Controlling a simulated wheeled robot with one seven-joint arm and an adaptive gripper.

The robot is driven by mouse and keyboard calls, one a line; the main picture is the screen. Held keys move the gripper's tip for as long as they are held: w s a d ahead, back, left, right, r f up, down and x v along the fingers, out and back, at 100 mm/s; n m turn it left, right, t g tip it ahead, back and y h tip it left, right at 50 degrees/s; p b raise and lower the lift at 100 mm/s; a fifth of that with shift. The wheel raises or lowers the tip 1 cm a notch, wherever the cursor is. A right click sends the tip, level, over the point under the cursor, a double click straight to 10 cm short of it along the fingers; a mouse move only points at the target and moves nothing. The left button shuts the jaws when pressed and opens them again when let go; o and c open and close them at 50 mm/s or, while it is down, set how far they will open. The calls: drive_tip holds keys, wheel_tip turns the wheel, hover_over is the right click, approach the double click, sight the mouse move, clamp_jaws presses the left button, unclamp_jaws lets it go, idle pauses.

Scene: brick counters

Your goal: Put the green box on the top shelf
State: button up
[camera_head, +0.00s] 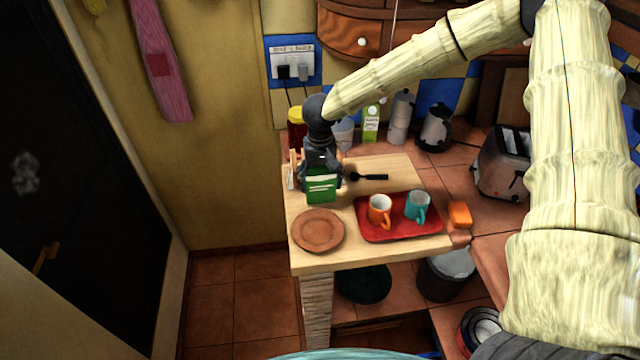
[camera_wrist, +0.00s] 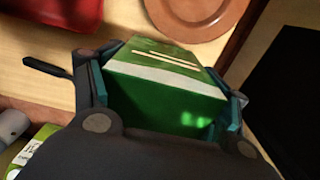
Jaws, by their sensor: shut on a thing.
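The green box (camera_head: 321,184) has white stripes and is at the far left part of the wooden counter top, behind the brown plate. My gripper (camera_head: 319,172) comes down over it from above. In the wrist view the green box (camera_wrist: 165,85) sits between the two fingers of my gripper (camera_wrist: 165,95), which are shut on its sides. I cannot tell whether the box touches the counter. No top shelf can be made out clearly; a wooden cabinet (camera_head: 345,35) with a round knob hangs on the back wall.
A brown plate (camera_head: 318,231) lies in front of the box. A black utensil (camera_head: 372,177) lies right of my gripper. A toaster (camera_head: 503,162) and kettle (camera_head: 435,128) stand farther right.

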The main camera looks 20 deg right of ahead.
sight(320, 188)
drive_tip(key=shift+w+d, duration=0.1)
drive_tip(key=shift+w, duration=0.1)
drive_tip(key=shift+f+p, duration=0.85)
drive_tip(key=shift+f, duration=0.95)
drive_tip(key=shift+s, duration=0.1)
drive_tip(key=o, duration=1.3)
drive_tip(key=shift+f, duration=0.1)
